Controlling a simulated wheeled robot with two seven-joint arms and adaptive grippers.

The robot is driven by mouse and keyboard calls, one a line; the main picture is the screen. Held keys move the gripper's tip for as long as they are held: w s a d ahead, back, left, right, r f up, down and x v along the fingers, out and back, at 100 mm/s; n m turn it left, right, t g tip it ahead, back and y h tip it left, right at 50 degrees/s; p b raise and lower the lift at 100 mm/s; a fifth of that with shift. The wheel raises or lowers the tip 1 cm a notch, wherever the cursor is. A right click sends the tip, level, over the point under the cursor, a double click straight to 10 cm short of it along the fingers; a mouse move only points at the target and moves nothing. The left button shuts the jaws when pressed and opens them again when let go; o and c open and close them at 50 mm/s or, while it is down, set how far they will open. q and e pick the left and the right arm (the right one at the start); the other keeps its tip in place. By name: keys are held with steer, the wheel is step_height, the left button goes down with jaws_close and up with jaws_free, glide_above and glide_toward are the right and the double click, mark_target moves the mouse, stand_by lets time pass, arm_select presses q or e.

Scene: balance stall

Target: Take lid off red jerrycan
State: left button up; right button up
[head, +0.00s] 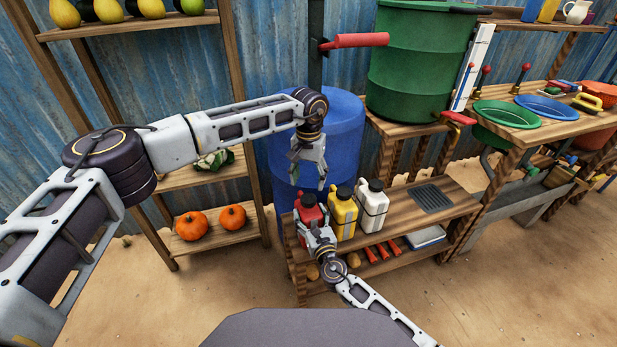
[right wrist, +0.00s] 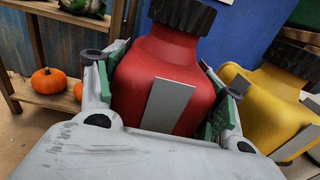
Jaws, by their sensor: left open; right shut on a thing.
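The red jerrycan (head: 308,209) stands at the left end of the low wooden bench, upright, with its black lid on top. In the right wrist view the red jerrycan (right wrist: 170,75) fills the middle, and its ribbed black lid (right wrist: 183,14) is on its neck, cut by the top edge. My right gripper (head: 320,236) is shut on the red jerrycan's body, one finger on each side; its fingers also show in the right wrist view (right wrist: 165,108). My left gripper (head: 308,180) is open and empty, pointing down just above the red jerrycan's lid.
A yellow jerrycan (head: 342,214) and a white jerrycan (head: 372,208) stand close to the right on the bench (head: 408,215). A blue barrel (head: 345,135) is behind. A shelf with pumpkins (head: 192,226) is at left. The bench's right part holds a dark grate (head: 432,199).

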mark_target(308, 198)
arm_select(q)
steer(key=shift+m, duration=1)
steer(key=shift+f, duration=4)
